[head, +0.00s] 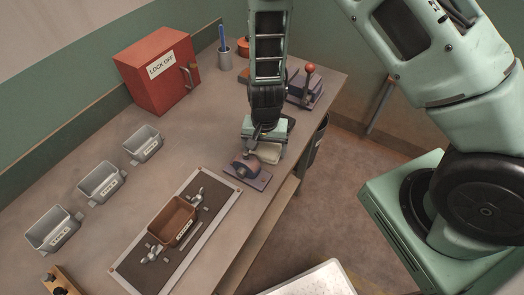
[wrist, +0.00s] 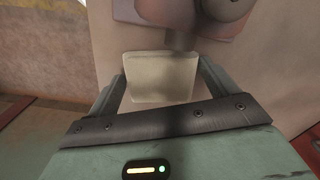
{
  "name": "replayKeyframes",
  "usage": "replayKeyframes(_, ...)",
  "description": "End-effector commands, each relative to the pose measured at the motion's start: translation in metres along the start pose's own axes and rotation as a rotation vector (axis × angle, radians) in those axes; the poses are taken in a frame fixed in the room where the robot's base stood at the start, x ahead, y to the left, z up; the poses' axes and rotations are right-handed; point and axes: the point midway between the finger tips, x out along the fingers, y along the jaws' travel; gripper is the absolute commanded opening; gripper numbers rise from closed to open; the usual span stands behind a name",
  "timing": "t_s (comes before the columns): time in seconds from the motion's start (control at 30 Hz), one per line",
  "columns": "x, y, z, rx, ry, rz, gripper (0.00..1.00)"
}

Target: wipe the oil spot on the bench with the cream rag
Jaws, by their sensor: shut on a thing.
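My gripper (head: 264,142) is over the right-hand edge of the bench (head: 165,160), shut on the cream rag. The cream rag (wrist: 160,80) shows as a pale folded pad between the two fingers in the wrist view. In the head view a pale edge of the rag (head: 268,156) shows below the gripper, close to the bench top. I cannot tell whether it touches the surface. I cannot make out the oil spot in either view; it may be hidden by the gripper or the rag.
A purple-grey fixture (head: 246,170) stands right beside the rag and also shows in the wrist view (wrist: 185,12). A red-knobbed device (head: 305,90) is behind. A brown bin (head: 173,220) sits on a dark mat in front. Grey hoppers (head: 101,181) and a red box (head: 158,75) are left.

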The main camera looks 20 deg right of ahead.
Motion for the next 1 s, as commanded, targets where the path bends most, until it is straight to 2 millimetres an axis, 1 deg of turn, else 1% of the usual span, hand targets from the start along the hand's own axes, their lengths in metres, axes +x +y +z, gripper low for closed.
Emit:
replayKeyframes(0.1,0.002,0.005,-0.007,0.005,0.002,0.004,0.50)
replayKeyframes(0.37,0.002,0.007,-0.009,0.009,0.005,0.006,0.50)
replayKeyframes(0.47,-0.002,0.007,-0.009,0.010,0.006,0.006,0.50)
replayKeyframes(1.0,-0.054,0.005,-0.009,0.007,0.006,0.003,0.49)
